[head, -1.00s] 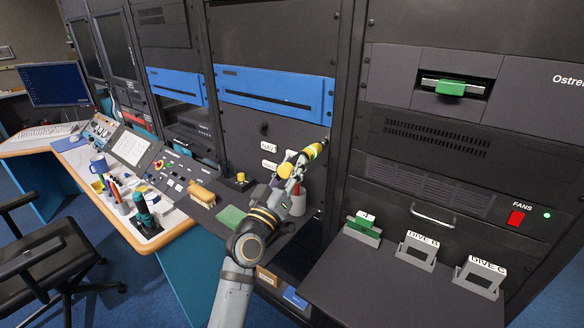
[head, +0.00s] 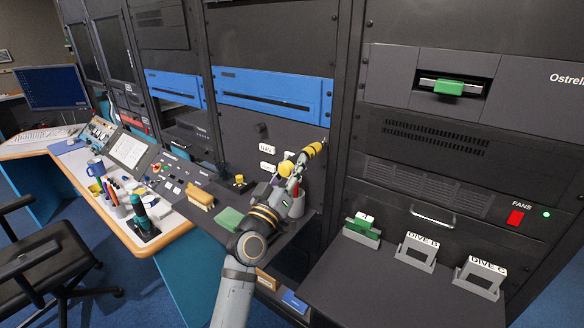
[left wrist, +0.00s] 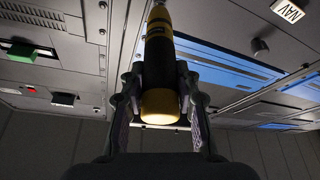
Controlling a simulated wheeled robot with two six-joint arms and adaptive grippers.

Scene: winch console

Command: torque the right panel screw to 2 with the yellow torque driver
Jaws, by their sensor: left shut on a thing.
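The yellow torque driver (head: 312,151) has black bands and a round yellow end (head: 286,169). My left gripper (head: 292,184) is shut on it, and it is tilted with its far end up and to the right. That end is at the right edge of the dark panel (head: 240,130) below the blue unit. The right panel screw cannot be made out there, and I cannot tell whether the tip touches it. In the left wrist view the driver (left wrist: 160,85) lies between both fingers, its yellow end towards the camera. The dial reading is not legible. My right gripper is not in view.
Card holders (head: 416,255) stand on the right shelf. A yellow knob (head: 239,180) stands on the console.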

